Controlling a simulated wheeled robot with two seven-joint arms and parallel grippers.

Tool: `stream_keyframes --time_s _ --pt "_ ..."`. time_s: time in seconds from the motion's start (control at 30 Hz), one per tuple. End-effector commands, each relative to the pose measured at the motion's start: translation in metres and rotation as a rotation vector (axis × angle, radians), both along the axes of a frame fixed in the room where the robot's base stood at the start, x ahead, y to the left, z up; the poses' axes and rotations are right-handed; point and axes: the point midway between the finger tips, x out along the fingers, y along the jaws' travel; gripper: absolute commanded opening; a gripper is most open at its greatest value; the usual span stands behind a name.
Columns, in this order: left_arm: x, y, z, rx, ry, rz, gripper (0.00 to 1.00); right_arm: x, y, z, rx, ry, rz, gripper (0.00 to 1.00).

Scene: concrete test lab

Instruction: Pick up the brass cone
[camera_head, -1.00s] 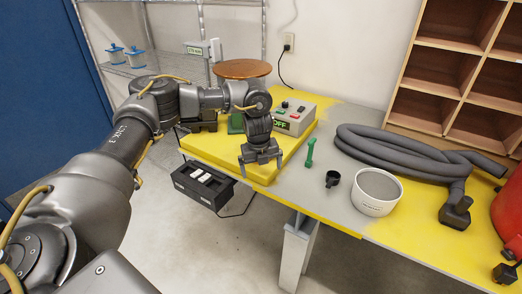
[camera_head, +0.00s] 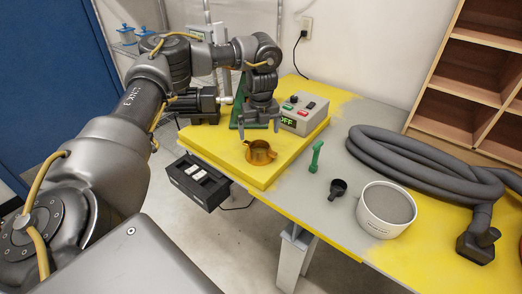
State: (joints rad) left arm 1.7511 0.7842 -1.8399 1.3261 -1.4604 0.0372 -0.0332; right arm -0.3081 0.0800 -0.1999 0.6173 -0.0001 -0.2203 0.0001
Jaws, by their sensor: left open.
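The brass cone (camera_head: 260,154), a short golden piece with a flared shape, sits near the front edge of the raised yellow platform (camera_head: 222,150). My left gripper (camera_head: 259,126) points down just beyond the cone in the picture. Its two fingers are apart and nothing shows between them. The gripper looks clear of the cone; its exact height above the platform is hard to tell. My right gripper is out of view.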

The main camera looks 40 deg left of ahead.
Motion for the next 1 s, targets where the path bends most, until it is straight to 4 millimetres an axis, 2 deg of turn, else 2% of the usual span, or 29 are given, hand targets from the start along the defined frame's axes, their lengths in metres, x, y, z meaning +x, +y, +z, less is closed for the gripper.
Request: stream_keyframes --time_s 0.07,0.2,0.47,0.67,0.8,1.0 --pt "0.000 0.001 -0.016 -0.002 0.005 0.001 1.00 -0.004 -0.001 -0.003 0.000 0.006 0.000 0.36" --pt "0.002 0.003 -0.032 -0.001 0.002 0.000 1.00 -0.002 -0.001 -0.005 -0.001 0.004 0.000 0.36" --pt "0.003 0.004 -0.038 0.001 0.002 0.000 1.00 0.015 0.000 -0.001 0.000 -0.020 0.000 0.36" --pt "0.008 0.006 -0.063 0.002 0.003 -0.001 1.00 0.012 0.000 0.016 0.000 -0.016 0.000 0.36" --pt "0.009 0.008 -0.081 0.001 0.002 0.000 1.00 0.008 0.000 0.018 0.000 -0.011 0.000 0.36" --pt "0.010 0.009 -0.087 0.001 0.001 -0.001 1.00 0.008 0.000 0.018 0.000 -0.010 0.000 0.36"
